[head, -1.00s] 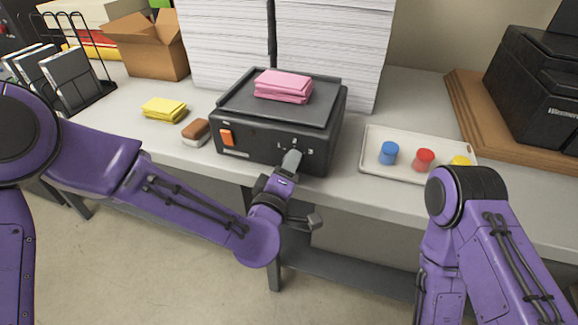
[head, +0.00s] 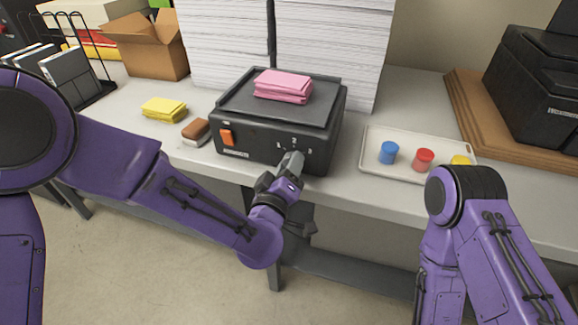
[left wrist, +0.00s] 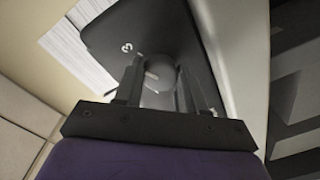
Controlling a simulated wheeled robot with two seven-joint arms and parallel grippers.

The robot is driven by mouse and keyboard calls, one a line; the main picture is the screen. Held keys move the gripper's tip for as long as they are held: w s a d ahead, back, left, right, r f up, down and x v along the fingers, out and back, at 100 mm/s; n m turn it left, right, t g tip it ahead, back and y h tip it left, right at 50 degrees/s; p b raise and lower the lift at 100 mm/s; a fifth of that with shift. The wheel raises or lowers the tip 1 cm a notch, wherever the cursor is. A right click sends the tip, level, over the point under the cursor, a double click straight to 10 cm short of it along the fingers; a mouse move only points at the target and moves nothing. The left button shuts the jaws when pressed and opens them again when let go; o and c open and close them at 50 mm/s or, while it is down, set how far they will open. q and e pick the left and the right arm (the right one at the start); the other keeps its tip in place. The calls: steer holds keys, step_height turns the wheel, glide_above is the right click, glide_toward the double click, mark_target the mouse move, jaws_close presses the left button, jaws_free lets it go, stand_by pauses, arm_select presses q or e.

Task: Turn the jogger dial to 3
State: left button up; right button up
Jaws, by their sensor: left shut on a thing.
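The jogger (head: 262,143) is a black box with a tilted tray top, standing on the grey bench. Its front panel has an orange switch (head: 227,137) at the left and white dial numbers at the right. My left gripper (head: 291,160) is at the right part of that panel. In the left wrist view the round grey dial (left wrist: 158,76) sits between the two fingers (left wrist: 160,85), which are shut on it. A short pale pointer mark shows on the dial, and a "3" shows above and left of it. The head view hides the dial behind my gripper. My right gripper is out of view.
Pink paper (head: 283,86) lies on the jogger's tray. Yellow paper (head: 164,109) and a brown-and-white block (head: 196,131) lie to its left. A tray (head: 372,171) with blue, red and yellow pieces is to the right. Tall paper stacks (head: 335,50) stand behind.

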arm_select(q)
steer(key=shift+f, duration=0.1)
steer(key=o, duration=1.1)
steer(key=shift+c, duration=0.2)
steer(key=shift+s, duration=0.15)
steer(key=v, duration=1)
steer(key=shift+s+p, duration=0.2)
steer(key=shift+p, duration=0.15)
